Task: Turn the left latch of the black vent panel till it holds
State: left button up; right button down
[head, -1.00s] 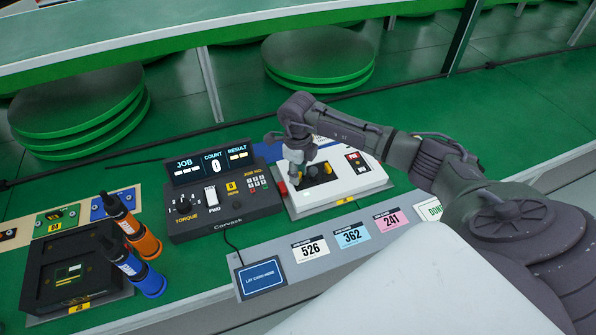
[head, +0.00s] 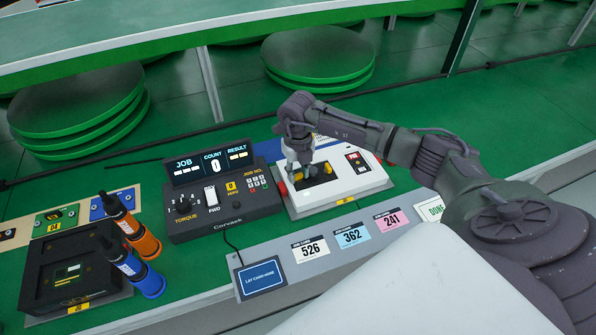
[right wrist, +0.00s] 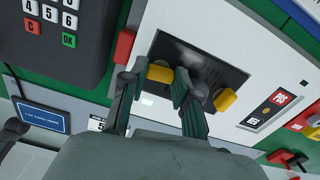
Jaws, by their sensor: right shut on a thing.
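The black vent panel (head: 313,181) is set in the top of a white unit in the head view. It also shows in the right wrist view as a dark rectangle (right wrist: 205,60). Its left latch (right wrist: 160,73) is yellow and sits between the two fingers of my right gripper (right wrist: 153,85), which is shut on it. The fingers hide part of this latch. The right latch (right wrist: 226,100), also yellow, lies just beyond the right finger, free of the grip. In the head view my right gripper (head: 300,167) reaches down over the panel's left part. My left gripper is out of view.
A dark controller (head: 222,200) with a display stands left of the white unit (head: 345,190). A red part (right wrist: 123,46) is close beside the left finger. Numbered cards (head: 352,236) lie along the front ledge. Blue and orange drivers (head: 135,265) stand at left.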

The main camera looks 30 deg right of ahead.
aim_at(298, 175)
jog(key=shift+m, duration=0.4)
jog(key=c, duration=0.8)
grip_release()
jog(key=shift+c, duration=0.2)
jog(key=shift+r, duration=0.15)
jog(key=shift+r, duration=3.9)
jog(key=shift+f, duration=0.1)
